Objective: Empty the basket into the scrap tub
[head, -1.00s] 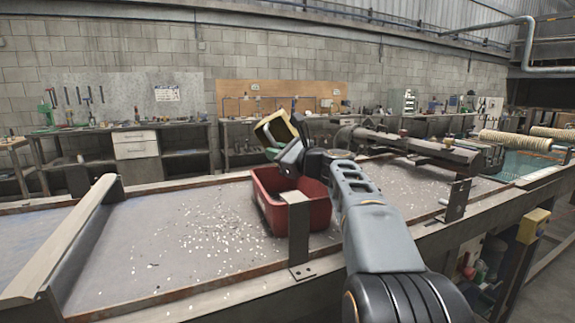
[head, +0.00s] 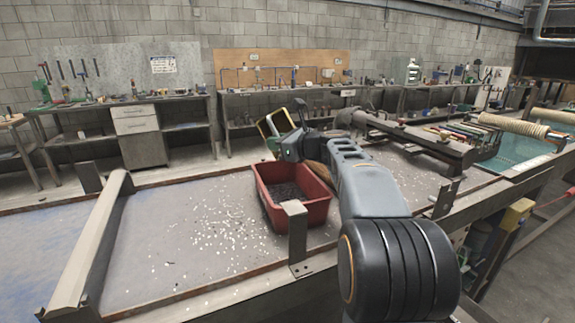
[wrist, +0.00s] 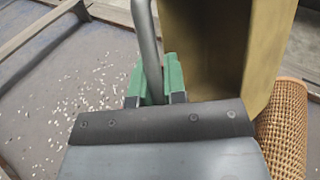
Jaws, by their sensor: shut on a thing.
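The yellow, open box-like basket (head: 265,128) is tilted in the air above the back of the red tub (head: 318,211). In the wrist view the basket (wrist: 205,45) shows its olive walls, and a grey bar-like handle (wrist: 147,50) runs between my gripper's green fingers. My gripper (head: 290,148) is shut on the basket, seemingly by this handle. The red tub stands on the table with dark material inside. I cannot tell if anything is left in the basket.
A brown woven thing (wrist: 283,125) lies close to the basket's right side in the wrist view. An upright metal bracket (head: 297,235) stands before the tub. White bits (head: 205,215) litter the table. A long metal rail (head: 95,240) is at left.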

